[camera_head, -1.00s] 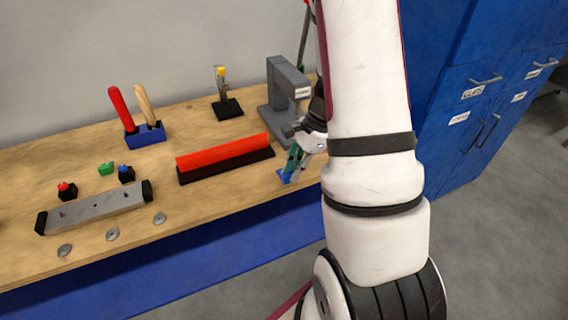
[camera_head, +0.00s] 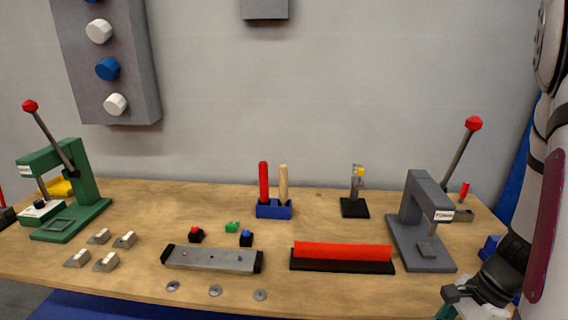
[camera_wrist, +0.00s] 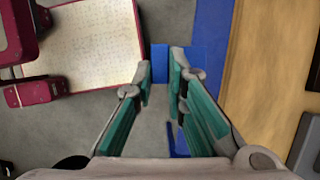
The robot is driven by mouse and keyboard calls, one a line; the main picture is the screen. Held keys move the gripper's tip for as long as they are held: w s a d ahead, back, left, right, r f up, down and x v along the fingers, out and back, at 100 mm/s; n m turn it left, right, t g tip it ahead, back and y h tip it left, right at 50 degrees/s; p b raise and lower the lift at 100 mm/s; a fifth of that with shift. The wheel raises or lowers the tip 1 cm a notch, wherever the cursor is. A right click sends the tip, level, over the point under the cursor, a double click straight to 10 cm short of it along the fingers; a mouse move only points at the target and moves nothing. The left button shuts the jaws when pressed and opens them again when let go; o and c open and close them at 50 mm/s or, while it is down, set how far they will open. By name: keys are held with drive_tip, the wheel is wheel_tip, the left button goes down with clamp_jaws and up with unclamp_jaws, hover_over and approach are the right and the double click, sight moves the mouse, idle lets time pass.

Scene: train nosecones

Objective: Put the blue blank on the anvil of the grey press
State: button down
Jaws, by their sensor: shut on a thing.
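The grey press (camera_head: 412,210) stands at the right of the bench in the head view, its lever with a red knob raised. Its small anvil (camera_head: 428,250) sits bare on the base, below the head. My gripper (camera_wrist: 160,70) is shut on the blue blank (camera_wrist: 160,60) in the wrist view, the blank between the fingertips. The gripper hangs over the floor, just off the bench's front edge. In the head view my gripper shows at the lower right, in front of the press and partly cut off by the frame.
A red bar on a black base (camera_head: 342,253) lies left of the press. A blue object (camera_head: 490,248) sits right of the press, partly behind my arm. A green press (camera_head: 75,190) stands at the far left. The bench edge (camera_wrist: 212,60) runs right of my gripper.

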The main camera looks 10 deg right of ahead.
sight(313, 285)
drive_tip(key=w+a+n+g, duration=0.1)
drive_tip(key=w+n, duration=0.2)
drive_tip(key=w, duration=0.1)
drive_tip(key=w+a+n+g+h, duration=0.1)
drive_tip(key=w+a+n, duration=0.1)
drive_tip(key=w+n, duration=0.2)
drive_tip(key=w+a+f+n+g, duration=0.1)
drive_tip(key=w+a+n, duration=0.1)
drive_tip(key=w, duration=0.4)
drive_tip(key=shift+w+a+n+g, duration=0.2)
drive_tip(key=shift+n+g, duration=0.2)
drive_tip(key=shift+n, duration=0.5)
drive_tip(key=w+a+n+h, duration=0.1)
drive_tip(key=w+a+n, duration=0.2)
drive_tip(key=a, duration=0.1)
drive_tip(key=w+a+n+g+h, duration=0.1)
drive_tip(key=w+a+n, duration=0.2)
drive_tip(key=a, duration=0.1)
drive_tip(key=w+a+n+h, duration=0.1)
drive_tip(key=w+a+n, duration=0.2)
drive_tip(key=w+a, duration=0.1)
drive_tip(key=shift+f+h, duration=0.3)
drive_tip(key=shift+g, duration=0.3)
drive_tip(key=shift+a, duration=0.1)
